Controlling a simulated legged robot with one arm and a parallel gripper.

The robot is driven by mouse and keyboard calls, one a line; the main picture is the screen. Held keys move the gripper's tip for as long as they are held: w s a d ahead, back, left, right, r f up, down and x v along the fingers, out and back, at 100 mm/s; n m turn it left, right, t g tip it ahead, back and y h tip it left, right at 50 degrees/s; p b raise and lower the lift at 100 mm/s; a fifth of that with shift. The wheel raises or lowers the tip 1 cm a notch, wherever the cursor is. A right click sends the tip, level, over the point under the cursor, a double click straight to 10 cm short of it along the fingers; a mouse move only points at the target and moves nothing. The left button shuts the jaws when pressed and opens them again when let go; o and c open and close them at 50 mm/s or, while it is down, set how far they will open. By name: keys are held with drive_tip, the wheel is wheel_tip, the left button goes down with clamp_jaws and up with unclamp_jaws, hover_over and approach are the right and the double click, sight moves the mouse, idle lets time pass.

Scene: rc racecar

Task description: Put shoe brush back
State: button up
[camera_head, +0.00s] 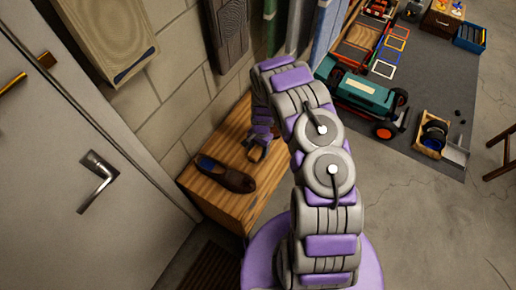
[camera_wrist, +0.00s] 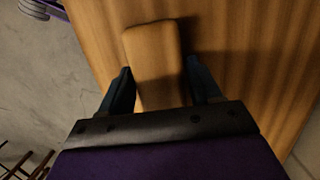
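The shoe brush shows in the wrist view as a plain tan wooden block (camera_wrist: 155,60) with rounded corners. My gripper (camera_wrist: 160,75) has one dark finger on each side of it, very close to its sides. I cannot tell whether the fingers press on it. In the head view, the brush (camera_head: 255,153) is small and partly hidden at the end of my gripper (camera_head: 260,140), over the wooden bench (camera_head: 215,205). I cannot tell whether it rests on the wood. Its underside is hidden. A brown shoe (camera_head: 226,175) lies on the bench, left of the brush.
A grey door with a handle (camera_head: 100,175) stands at the left, beside a block wall. Open concrete floor lies at lower right.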

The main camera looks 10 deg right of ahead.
drive_tip(key=shift+o, duration=1.4)
wheel_tip(320, 180, up, 26)
drive_tip(key=s+d+n+p, duration=0.2)
drive_tip(key=s+p, duration=0.1)
drive_tip(key=s+r+n, duration=0.2)
drive_tip(key=s+r, duration=0.6)
drive_tip(key=r, duration=0.4)
drive_tip(key=s+r+n, duration=0.1)
drive_tip(key=s+r, duration=0.2)
drive_tip(key=s, duration=0.5)
drive_tip(key=s+a+r+n+h, duration=0.1)
drive_tip(key=s+r, duration=0.3)
drive_tip(key=s, duration=0.4)
drive_tip(key=s+r+n, duration=0.3)
drive_tip(key=s, duration=0.4)
drive_tip(key=shift+s+a+r, duration=0.25)
drive_tip(key=shift+s+a, duration=0.15)
